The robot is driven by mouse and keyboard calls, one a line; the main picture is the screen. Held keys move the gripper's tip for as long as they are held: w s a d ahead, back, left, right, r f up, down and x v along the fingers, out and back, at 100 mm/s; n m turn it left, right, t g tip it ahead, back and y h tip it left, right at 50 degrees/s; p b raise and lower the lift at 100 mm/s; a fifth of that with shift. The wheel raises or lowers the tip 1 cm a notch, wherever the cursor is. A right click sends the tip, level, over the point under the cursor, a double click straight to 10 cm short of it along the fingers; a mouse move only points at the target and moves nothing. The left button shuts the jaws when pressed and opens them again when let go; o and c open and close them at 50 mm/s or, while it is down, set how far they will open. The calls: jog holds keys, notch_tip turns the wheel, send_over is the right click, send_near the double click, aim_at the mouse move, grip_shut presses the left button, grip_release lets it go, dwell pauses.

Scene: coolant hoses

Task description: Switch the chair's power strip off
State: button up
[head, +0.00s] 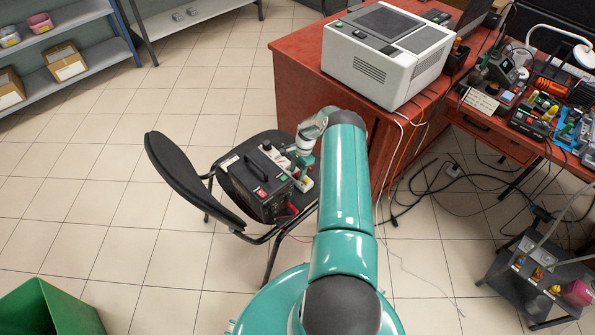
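The black chair (183,183) stands left of the red desk, with its backrest to the left. On its seat sits a black box (258,186) with a handle and a red switch on its front. A pale strip (303,184), which looks like the power strip, lies at the right of the box, partly hidden by my arm and wrist. Its switch is too small to make out. My gripper (304,160) is over the right side of the seat, close to the strip. Its fingers are too small and covered to show whether they are open or touching anything.
The red desk (300,62) carries a white boxy machine (388,55) right of my arm. Cables (432,190) trail on the floor beneath it. A dark cart (545,285) stands at lower right, a green bin (48,310) at lower left.

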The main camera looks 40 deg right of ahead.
jog(key=v, duration=1.3)
jog(key=shift+r, duration=0.4)
jog(key=w+a+r+n+h, duration=0.1)
jog(key=a+r+n, duration=0.15)
jog(key=r, duration=0.45)
jog(key=w+a+r+n, duration=0.1)
jog(key=w+a+r, duration=0.1)
jog(key=a+r, duration=0.3)
jog(key=w+a+r+n+h, duration=0.1)
jog(key=a+r+n, duration=0.15)
jog(key=r, duration=0.55)
jog(key=s+a+r+n+t+h, duration=0.1)
jog(key=s+a+r+n, duration=0.25)
jog(key=a+r, duration=0.95)
jog(key=s+a+r+n+t, duration=0.2)
jog(key=s+a+r+n, duration=0.3)
jog(key=s+a+r, duration=0.6)
jog(key=s+a+n+t, duration=0.2)
jog(key=s+a+n, duration=0.2)
jog(key=s, duration=1)
jog(key=shift+s+a+t, duration=0.15)
jog(key=shift+a+t, duration=0.15)
jog(key=shift+a, duration=0.45)
